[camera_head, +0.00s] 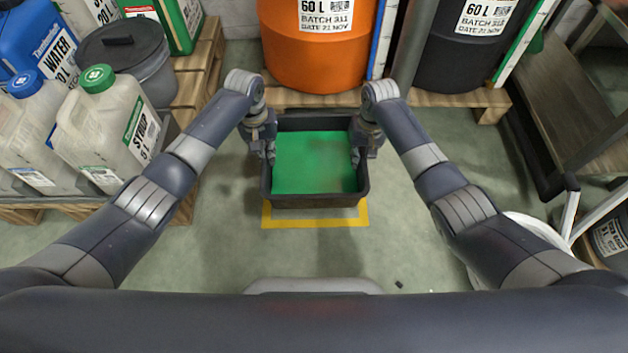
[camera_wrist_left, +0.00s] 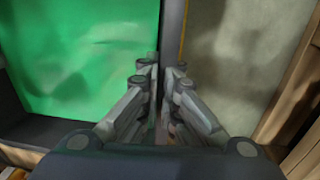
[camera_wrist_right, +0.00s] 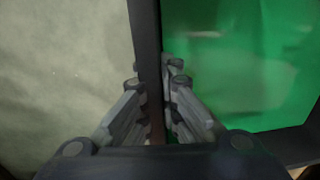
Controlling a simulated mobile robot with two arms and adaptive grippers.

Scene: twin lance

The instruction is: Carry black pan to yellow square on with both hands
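The black pan (camera_head: 316,201) is a rectangular tub with a bright green inside, at the centre of the head view. The yellow square (camera_head: 315,224) is an outline on the floor; its front edge and front corners show, and the pan hides the rest. My left gripper (camera_head: 269,154) is shut on the pan's left wall, which passes between its fingers in the left wrist view (camera_wrist_left: 160,75). My right gripper (camera_head: 356,156) is shut on the right wall, seen between its fingers in the right wrist view (camera_wrist_right: 152,80). I cannot tell whether the pan touches the floor.
An orange drum (camera_head: 315,45) and a dark drum (camera_head: 450,50) stand on a pallet (camera_head: 410,97) just behind the pan. White jugs (camera_head: 105,130) and a blue container (camera_head: 35,45) crowd the left. A grey bench (camera_head: 565,100) is at the right. The floor in front is mostly clear.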

